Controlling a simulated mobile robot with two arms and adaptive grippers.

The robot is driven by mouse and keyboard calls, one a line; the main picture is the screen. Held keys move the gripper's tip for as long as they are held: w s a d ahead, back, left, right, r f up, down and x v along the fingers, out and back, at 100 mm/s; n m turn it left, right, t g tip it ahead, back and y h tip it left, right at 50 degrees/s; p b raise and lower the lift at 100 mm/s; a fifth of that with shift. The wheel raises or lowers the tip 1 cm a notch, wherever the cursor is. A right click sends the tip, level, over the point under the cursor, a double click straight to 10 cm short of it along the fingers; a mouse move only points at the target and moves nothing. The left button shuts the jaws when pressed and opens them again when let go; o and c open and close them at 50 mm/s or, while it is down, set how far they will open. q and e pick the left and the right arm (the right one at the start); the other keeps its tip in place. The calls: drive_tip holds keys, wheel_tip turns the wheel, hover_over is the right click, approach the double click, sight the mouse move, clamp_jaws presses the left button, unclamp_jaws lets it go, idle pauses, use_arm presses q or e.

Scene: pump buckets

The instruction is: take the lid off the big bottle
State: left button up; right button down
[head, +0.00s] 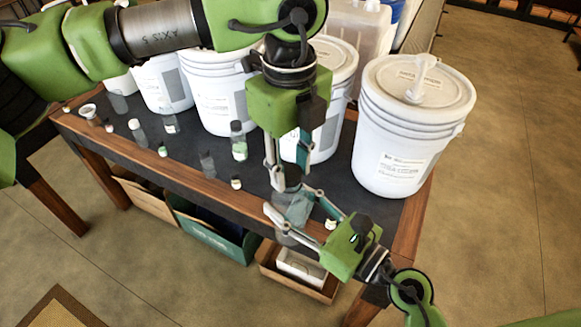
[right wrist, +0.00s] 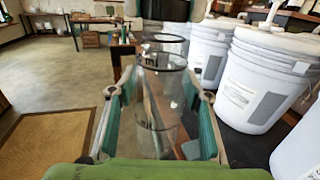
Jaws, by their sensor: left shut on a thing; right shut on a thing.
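The big bottle (head: 289,238) is a clear, see-through vessel in front of the dark table's front edge. My right gripper (head: 292,206) is shut around its body from the front right. In the right wrist view the clear body (right wrist: 157,105) stands between my right fingers (right wrist: 160,122). My left gripper (head: 287,163) points down from above and is shut on the greyish top piece, the lid (head: 292,181). A clear upper part with a dark rim (right wrist: 165,39) shows above the body in the right wrist view. I cannot tell whether lid and bottle touch.
Several white buckets (head: 413,120) line the back of the table (head: 190,150). Open boxes (head: 215,235) sit below. The floor to the right is clear.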

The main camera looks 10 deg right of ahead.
use_arm(q)
drive_tip(key=shift+r, duration=0.6)
